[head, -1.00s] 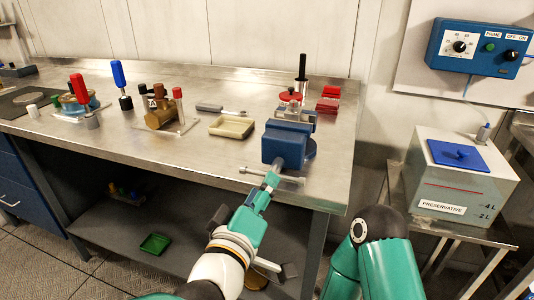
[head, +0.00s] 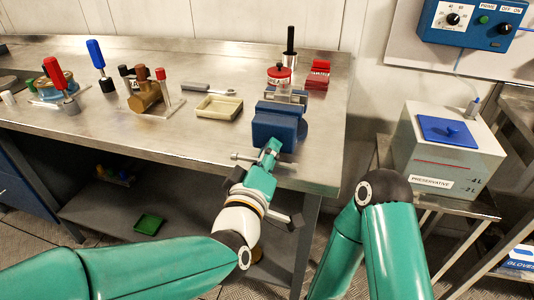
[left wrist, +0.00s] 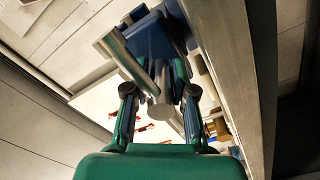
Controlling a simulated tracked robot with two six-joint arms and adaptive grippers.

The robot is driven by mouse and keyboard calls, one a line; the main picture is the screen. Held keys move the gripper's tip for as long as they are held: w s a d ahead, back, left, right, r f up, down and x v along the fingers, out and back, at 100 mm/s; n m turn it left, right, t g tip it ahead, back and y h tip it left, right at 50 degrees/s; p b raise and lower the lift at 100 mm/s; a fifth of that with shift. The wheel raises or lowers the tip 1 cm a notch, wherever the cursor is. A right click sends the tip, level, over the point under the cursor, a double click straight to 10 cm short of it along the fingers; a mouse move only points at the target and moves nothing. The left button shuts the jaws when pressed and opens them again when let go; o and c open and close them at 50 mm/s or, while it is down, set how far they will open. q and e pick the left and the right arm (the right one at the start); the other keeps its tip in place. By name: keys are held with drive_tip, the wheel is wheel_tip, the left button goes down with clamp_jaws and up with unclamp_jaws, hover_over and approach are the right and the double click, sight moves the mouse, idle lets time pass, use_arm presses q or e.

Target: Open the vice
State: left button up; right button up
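The blue vice (head: 277,125) stands at the front right of the steel bench. Its grey handle bar (head: 243,157) crosses its front, near the bench edge. My left gripper (head: 270,150) is at the front of the vice, over the handle. In the left wrist view, the two fingers (left wrist: 160,85) lie on either side of the vice's grey bar and rounded end (left wrist: 160,108), with the blue body (left wrist: 152,40) beyond. Whether the fingers press on the metal cannot be made out. My right gripper is out of view; only links of that arm show.
A beige tray (head: 218,107), a red-lidded jar (head: 279,75) and a red block (head: 318,75) lie behind or beside the vice. A brass fitting on a stand (head: 146,97) is farther left. The preservative tank (head: 445,155) stands at the right. The bench front left of the vice is clear.

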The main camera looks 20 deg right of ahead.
use_arm(q)
drive_tip(key=shift+f, duration=0.2)
clamp_jaws()
drive_tip(key=shift+f, duration=0.1)
